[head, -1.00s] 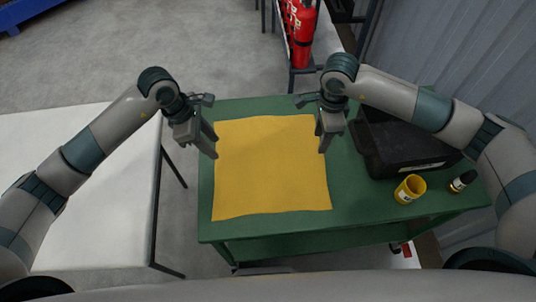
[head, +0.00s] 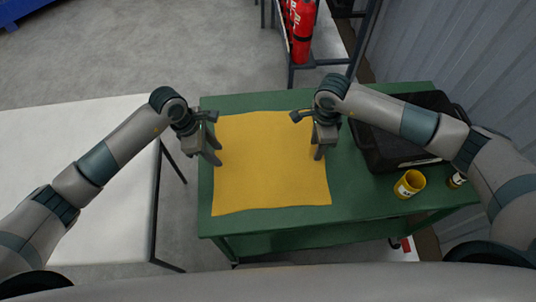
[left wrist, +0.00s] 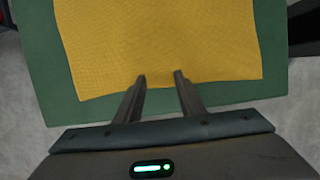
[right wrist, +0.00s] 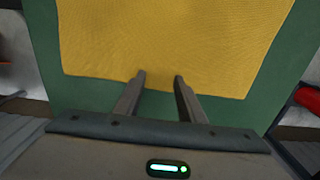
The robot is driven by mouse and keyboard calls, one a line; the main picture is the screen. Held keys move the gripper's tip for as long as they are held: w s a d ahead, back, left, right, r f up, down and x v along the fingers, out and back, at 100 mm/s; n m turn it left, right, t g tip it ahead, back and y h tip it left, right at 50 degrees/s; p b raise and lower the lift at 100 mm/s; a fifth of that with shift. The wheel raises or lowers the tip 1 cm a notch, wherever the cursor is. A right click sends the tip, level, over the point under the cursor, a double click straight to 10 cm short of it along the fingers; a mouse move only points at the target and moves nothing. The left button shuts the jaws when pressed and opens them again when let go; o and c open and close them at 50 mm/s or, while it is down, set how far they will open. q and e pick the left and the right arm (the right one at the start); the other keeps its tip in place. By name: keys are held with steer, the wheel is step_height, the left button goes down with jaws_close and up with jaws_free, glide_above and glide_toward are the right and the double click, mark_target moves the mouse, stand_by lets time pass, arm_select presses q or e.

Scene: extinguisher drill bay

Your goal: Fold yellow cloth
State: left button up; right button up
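The yellow cloth (head: 270,170) lies flat and spread out on the green table (head: 350,205). It also shows in the left wrist view (left wrist: 165,40) and the right wrist view (right wrist: 170,40). My left gripper (head: 217,158) is at the cloth's left edge, and its fingers (left wrist: 160,76) are apart with nothing between them but the cloth's edge beyond. My right gripper (head: 318,154) is at the cloth's right edge, fingers (right wrist: 160,77) also apart. Both sets of fingertips overlap the cloth's edge in the wrist views. I cannot tell whether they touch it.
A black case (head: 375,150) sits at the table's right, partly behind my right arm. A red extinguisher (head: 301,35) is at the back. A white table (head: 70,150) stands on the left.

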arm_select(q)
steer(key=shift+f, duration=0.35)
arm_select(e)
steer(key=shift+f, duration=0.35)
arm_select(q)
steer(key=shift+f, duration=0.15)
arm_select(e)
steer(key=shift+f, duration=0.2)
steer(key=shift+r, duration=0.1)
arm_select(q)
steer(key=shift+c, duration=0.2)
arm_select(e)
steer(key=shift+c, duration=0.2)
arm_select(q)
jaws_close()
arm_select(e)
jaws_close()
arm_select(q)
steer(key=shift+r, duration=0.2)
